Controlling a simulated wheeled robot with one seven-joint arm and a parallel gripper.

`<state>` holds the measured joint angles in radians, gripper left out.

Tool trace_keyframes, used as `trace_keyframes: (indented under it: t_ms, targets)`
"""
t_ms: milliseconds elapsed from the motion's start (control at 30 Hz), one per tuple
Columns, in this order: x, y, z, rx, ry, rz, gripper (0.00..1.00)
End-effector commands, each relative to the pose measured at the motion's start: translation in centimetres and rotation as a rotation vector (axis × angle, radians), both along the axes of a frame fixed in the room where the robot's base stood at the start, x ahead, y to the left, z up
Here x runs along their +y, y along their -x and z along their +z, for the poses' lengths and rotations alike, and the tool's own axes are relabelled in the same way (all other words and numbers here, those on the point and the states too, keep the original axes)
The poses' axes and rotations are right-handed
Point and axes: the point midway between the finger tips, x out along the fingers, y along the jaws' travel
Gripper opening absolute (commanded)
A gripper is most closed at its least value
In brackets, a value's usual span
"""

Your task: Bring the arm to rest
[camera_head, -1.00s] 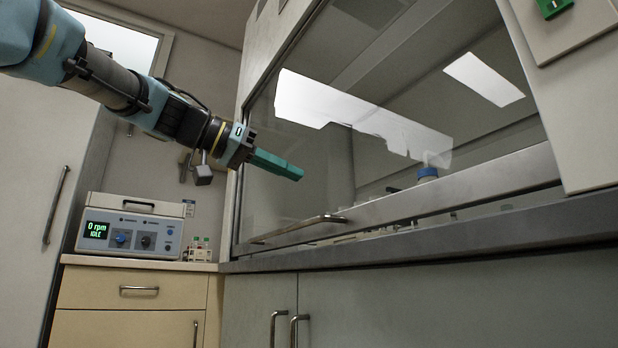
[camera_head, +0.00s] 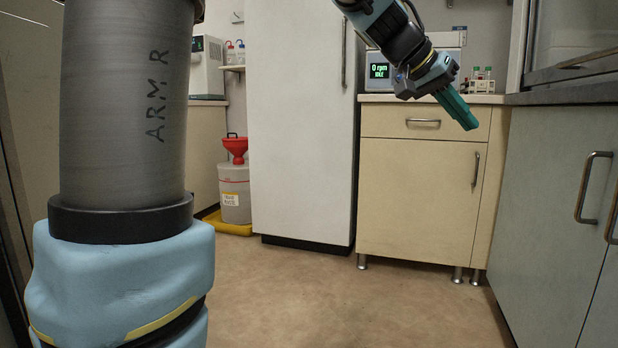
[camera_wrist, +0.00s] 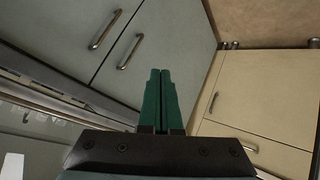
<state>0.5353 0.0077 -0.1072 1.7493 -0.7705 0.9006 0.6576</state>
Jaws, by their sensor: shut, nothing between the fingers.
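My gripper (camera_head: 456,108) hangs at the upper right of the head view, in front of the beige cabinet. Its green fingers point down and to the right, are shut together and hold nothing. In the wrist view the closed fingers (camera_wrist: 159,100) stand side by side, with cabinet fronts behind them. The gripper appears clear of the furniture. A large part of my own arm, marked ARM R, fills the left of the head view.
A beige cabinet (camera_head: 420,185) carries a device reading 0 rpm (camera_head: 380,72). Grey cabinets (camera_head: 560,200) with a dark counter stand on the right. A white tall cabinet (camera_head: 300,120) and a container with a red funnel (camera_head: 236,147) stand further left. The floor (camera_head: 370,300) is open.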

Motion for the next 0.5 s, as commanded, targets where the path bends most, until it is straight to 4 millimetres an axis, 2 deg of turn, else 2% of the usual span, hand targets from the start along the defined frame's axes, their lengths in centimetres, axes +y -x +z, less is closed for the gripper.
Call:
trace_keyframes:
  t_ms: [33, 100, 167, 233, 367, 400, 500]
  targets:
    - [2.5, -1.6, -2.0, 0.029, -0.059, 0.077, 0.00]
    - [6.1, -3.3, -5.2, 0.063, -0.139, 0.181, 0.00]
    - [9.4, -4.3, -7.9, 0.093, -0.205, 0.269, 0.00]
    - [13.5, -5.0, -10.9, 0.126, -0.281, 0.369, 0.00]
    - [21.3, -4.6, -15.9, 0.185, -0.415, 0.537, 0.00]
    - [23.4, -4.1, -17.1, 0.201, -0.451, 0.582, 0.00]
    - [28.2, -2.5, -19.7, 0.239, -0.527, 0.676, 0.00]
